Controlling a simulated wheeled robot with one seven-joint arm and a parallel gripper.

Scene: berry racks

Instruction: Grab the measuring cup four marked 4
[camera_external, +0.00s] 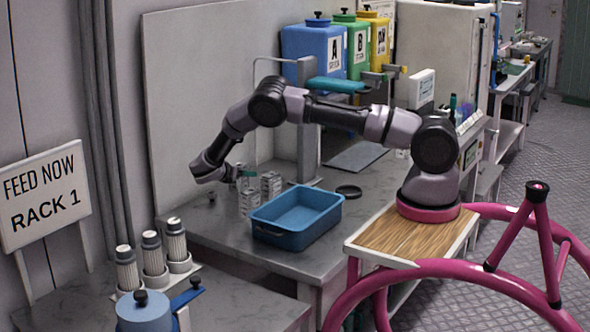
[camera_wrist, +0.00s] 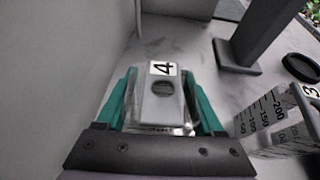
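The measuring cup marked 4 (camera_wrist: 163,104) is a clear cup with a white label, seen in the wrist view between the two teal fingers of my gripper (camera_wrist: 163,112). One finger is on each side of it. Whether both press on its walls cannot be told. In the external view my gripper (camera_external: 241,173) reaches in low over the bench at the left of the cups, and its fingers are small and partly hidden. Another clear measuring cup, marked 3 (camera_wrist: 290,130), with a printed scale, stands to the right in the wrist view.
Clear cups (camera_external: 271,184) stand close together beside a blue tray (camera_external: 305,233). A grey post (camera_external: 308,130) rises behind them, also in the wrist view (camera_wrist: 255,38). A black ring (camera_external: 348,191) lies on the bench right of the cups. A wall panel stands close on the left.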

